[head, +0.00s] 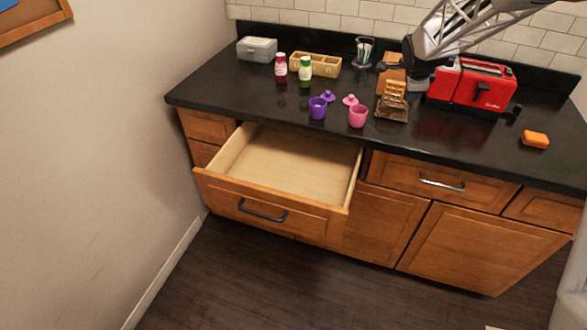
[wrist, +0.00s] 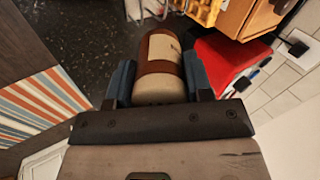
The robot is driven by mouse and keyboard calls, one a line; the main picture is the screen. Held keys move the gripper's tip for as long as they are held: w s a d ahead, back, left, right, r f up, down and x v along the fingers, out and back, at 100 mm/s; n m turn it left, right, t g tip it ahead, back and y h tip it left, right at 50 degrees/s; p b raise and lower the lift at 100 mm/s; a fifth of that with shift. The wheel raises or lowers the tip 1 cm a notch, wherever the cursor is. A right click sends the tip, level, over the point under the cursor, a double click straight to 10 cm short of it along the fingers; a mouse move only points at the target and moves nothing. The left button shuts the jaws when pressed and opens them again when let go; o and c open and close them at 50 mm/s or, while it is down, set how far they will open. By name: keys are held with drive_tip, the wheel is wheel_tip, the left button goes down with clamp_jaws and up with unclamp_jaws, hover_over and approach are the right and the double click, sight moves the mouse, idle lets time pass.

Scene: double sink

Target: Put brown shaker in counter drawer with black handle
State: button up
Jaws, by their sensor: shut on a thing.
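The brown shaker (wrist: 160,55) is a cylinder with brown and beige bands. In the wrist view it lies between the two fingers of my gripper (wrist: 158,70), which is shut on it. In the head view my arm reaches in from the upper right, over the counter near the red toaster; I cannot clearly make out the shaker there. The counter drawer (head: 290,165) is pulled open at the left of the counter and looks empty. Its black handle (head: 263,210) is on the wooden front. My gripper is apart from the drawer, up and to its right.
On the black counter (head: 215,95) stand a red toaster (head: 472,88), a toast rack (head: 392,102), purple (head: 317,108) and pink (head: 358,116) pots, two bottles (head: 305,72), a divided box (head: 325,66) and a grey box (head: 257,49). A wall borders the left side.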

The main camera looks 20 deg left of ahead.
drive_tip(key=s+a+f+m+g, duration=0.15)
drive_tip(key=s+a, duration=0.25)
drive_tip(key=a, duration=0.5)
drive_tip(key=s+a+f+g, duration=0.2)
drive_tip(key=s+a, duration=0.2)
drive_tip(key=a, duration=0.6)
drive_tip(key=n+g, duration=0.1)
drive_tip(key=g, duration=0.2)
hover_over(296, 182)
wheel_tip(296, 182, down, 16)
drive_tip(key=shift+w+a, duration=0.1)
drive_tip(key=shift+f, duration=3)
drive_tip(key=shift+f, duration=1.9)
drive_tip(key=shift+f, duration=0.1)
